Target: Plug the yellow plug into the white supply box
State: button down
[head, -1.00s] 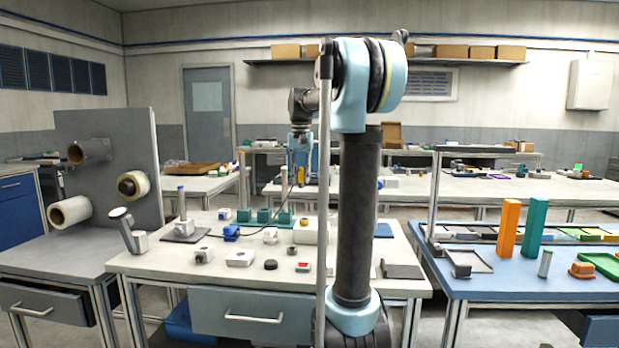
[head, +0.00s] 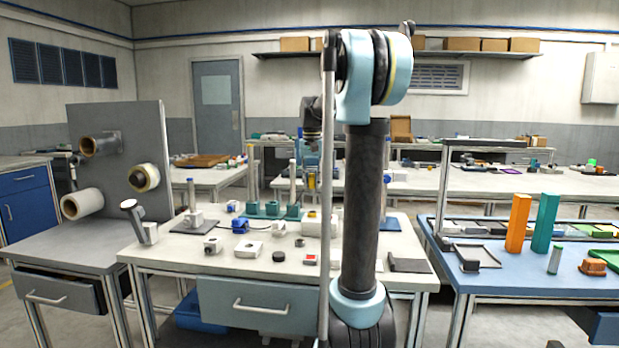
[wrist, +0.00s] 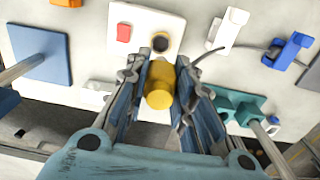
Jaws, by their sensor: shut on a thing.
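My gripper (wrist: 160,88) is shut on the yellow plug (wrist: 159,86), seen end-on between its fingers in the wrist view. The white supply box (wrist: 177,32) lies just beyond the plug, with a dark round socket (wrist: 160,42) and a red block (wrist: 124,33) on its face. In the picture the plug sits just below the socket; I cannot tell the gap in depth. In the head view the supply box (head: 311,228) stands on the white table, partly behind my arm.
A grey cable (wrist: 207,52) runs right of the plug in the wrist view. Teal holders with posts (wrist: 240,108), a blue block (wrist: 288,50) and a blue mat (wrist: 40,52) lie close by. Small white parts (head: 249,248) occupy the table's front.

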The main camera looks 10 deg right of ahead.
jog(key=shift+f, duration=2.45)
jog(key=shift+f, duration=0.1)
jog(key=shift+s+f, duration=0.15)
jog(key=shift+f, duration=1.6)
jog(key=c, duration=1.3)
grip_release()
jog(key=shift+r, duration=0.1)
notch_tip(320, 180, up, 12)
jog(key=shift+a+f, duration=0.1)
jog(key=shift+f, duration=0.05)
